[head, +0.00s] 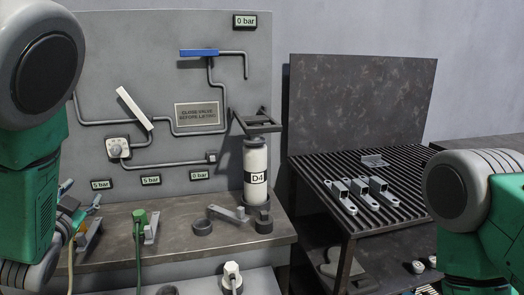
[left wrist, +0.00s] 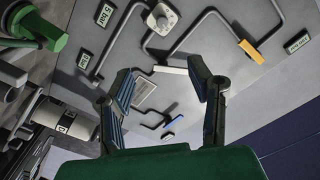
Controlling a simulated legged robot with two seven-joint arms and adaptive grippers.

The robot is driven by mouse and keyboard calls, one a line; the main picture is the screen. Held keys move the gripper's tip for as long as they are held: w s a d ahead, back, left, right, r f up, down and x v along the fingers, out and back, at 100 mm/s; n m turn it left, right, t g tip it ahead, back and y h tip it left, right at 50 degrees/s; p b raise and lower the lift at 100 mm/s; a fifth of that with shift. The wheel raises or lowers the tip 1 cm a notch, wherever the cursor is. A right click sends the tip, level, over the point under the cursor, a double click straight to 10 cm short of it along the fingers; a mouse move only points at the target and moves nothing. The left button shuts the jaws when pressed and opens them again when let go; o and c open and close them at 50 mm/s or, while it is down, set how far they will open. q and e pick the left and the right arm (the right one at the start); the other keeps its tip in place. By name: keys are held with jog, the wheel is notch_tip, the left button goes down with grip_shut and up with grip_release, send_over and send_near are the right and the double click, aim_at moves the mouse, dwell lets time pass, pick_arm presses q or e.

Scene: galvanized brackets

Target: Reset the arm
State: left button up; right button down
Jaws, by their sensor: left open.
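My left gripper (head: 76,212) is at the left edge in the head view, partly hidden by my own arm, low near the left end of the bench. In the left wrist view its two dark, blue-padded fingers (left wrist: 160,72) are spread wide with nothing between them. They point toward the grey panel (left wrist: 205,105), with the white lever (left wrist: 171,70) showing beyond the fingertips. My right arm comes in at the right edge of the head view, and its gripper is out of the picture. Galvanized brackets (head: 383,191) lie on the black slatted rack (head: 320,171).
The panel behind carries pipes, a blue lever (head: 199,53) and a white lever (head: 134,108).

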pick_arm(q)
jog(key=s+d+f+n+g, duration=0.1)
jog(key=s+f+g, duration=0.2)
jog(key=s+f, duration=0.35)
jog(key=s+d+f+n+g+h, duration=0.1)
jog(key=s+d+f+g, duration=0.15)
jog(key=f, duration=0.65)
jog(key=s+f+n+g, duration=0.1)
jog(key=s+f+g, duration=0.2)
jog(key=s+f, duration=0.35)
jog(key=s+d+f+g+h, duration=0.1)
jog(key=s+d+f+g, duration=0.1)
jog(key=s, duration=0.5)
jog(key=s+d+f+n+g+h, duration=0.1)
jog(key=s+d+f+g, duration=0.2)
jog(key=s+f, duration=0.4)
jog(key=s+d+f+g+h, duration=0.1)
jog(key=s+d+f+g, duration=0.2)
jog(key=s+f, duration=0.2)
jog(key=s, duration=0.3)
jog(key=shift+s+d+n, duration=0.15)
jog(key=shift+d+n, duration=0.2)
jog(key=shift+n, duration=0.05)
jog(key=shift+f+g, duration=0.1)
jog(key=shift+g, duration=0.15)
